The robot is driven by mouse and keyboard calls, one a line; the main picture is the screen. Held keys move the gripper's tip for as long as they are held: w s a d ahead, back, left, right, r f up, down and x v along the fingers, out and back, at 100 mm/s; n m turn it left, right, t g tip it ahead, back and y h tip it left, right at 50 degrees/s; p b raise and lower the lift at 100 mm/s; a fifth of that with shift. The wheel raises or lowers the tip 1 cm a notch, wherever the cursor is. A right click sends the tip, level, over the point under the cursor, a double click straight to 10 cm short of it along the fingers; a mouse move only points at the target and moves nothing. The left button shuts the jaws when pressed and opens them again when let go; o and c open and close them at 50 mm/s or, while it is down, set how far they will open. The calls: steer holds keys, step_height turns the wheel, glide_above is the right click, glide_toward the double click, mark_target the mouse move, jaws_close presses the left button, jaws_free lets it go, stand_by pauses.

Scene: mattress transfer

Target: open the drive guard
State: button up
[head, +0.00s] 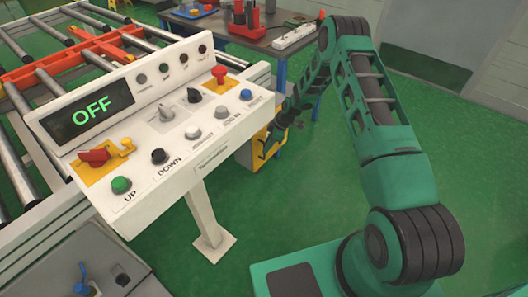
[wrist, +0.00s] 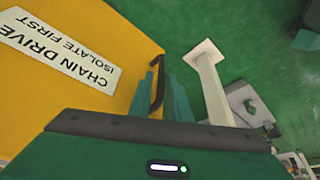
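The drive guard (wrist: 105,25) is a yellow cover labelled "CHAIN DRIVE ISOLATE FIRST" and fills the upper left of the wrist view. In the head view the guard (head: 262,163) shows low behind the control panel, partly hidden. A black bar handle (wrist: 159,66) stands at its right edge. My gripper (wrist: 160,88) has its teal fingers on either side of the handle, slightly apart. Whether they touch the handle is not clear. In the head view my gripper (head: 276,136) is at the guard, small and dark. The guard looks closed.
The white control panel (head: 222,163) on a post reads "OFF"; it has a red switch (head: 93,156), a red button and several knobs. A roller conveyor (head: 30,85) lies at left. A workbench (head: 275,35) with tools stands behind.

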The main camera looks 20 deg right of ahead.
mark_target(264, 158)
steer(key=shift+x, duration=1.65)
steer(key=shift+r, duration=0.1)
jaws_close()
